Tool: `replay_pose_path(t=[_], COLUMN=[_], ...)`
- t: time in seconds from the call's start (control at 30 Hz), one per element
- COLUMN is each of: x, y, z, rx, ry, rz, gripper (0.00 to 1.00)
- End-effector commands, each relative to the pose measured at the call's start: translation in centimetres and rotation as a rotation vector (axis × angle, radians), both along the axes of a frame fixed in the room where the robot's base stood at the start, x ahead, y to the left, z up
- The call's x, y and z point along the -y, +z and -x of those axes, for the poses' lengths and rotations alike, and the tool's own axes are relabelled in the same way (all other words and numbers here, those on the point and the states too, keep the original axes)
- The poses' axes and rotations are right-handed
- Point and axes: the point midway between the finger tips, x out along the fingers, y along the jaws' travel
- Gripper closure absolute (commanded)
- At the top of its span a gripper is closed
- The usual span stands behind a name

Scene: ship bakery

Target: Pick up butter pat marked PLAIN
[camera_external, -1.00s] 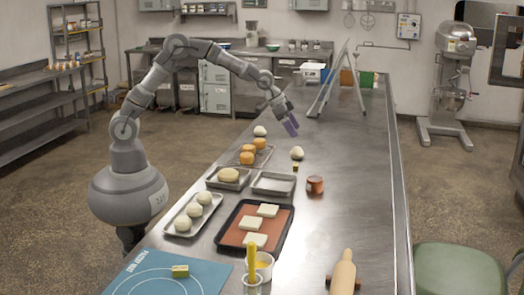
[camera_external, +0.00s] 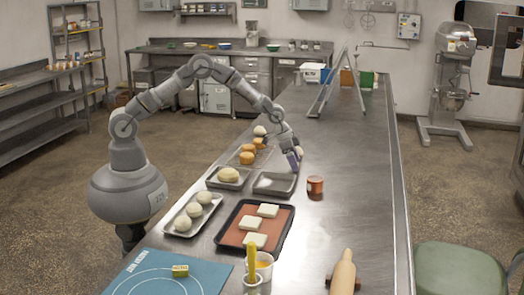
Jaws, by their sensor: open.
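My gripper (camera_external: 293,161) is open and points down low over the steel table, just behind the empty metal tray. A small yellow piece, possibly a butter pat, showed at this spot before; it is now hidden behind my gripper or too small to make out. A yellow block with dark lettering (camera_external: 180,271) lies on the blue mat (camera_external: 138,271) at the near left, far from my gripper. I cannot read its lettering, so I cannot tell which piece is marked PLAIN.
A empty metal tray (camera_external: 275,191) lies in front of my gripper. A copper-coloured pot (camera_external: 315,185) stands to the right. A white dough ball, partly hidden, lies behind my gripper, and orange buns (camera_external: 247,158) sit to the left. The table's right side is mostly clear.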

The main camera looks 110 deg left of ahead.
Motion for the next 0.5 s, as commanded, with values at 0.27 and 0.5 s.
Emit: replay_pose_path(t=[0.27, 0.5], x=[0.01, 0.01], y=[0.06, 0.11], z=[0.02, 0.01], rx=[0.000, 0.000], ry=[0.000, 0.000], rz=[0.000, 0.000], gripper=[0.78, 0.85])
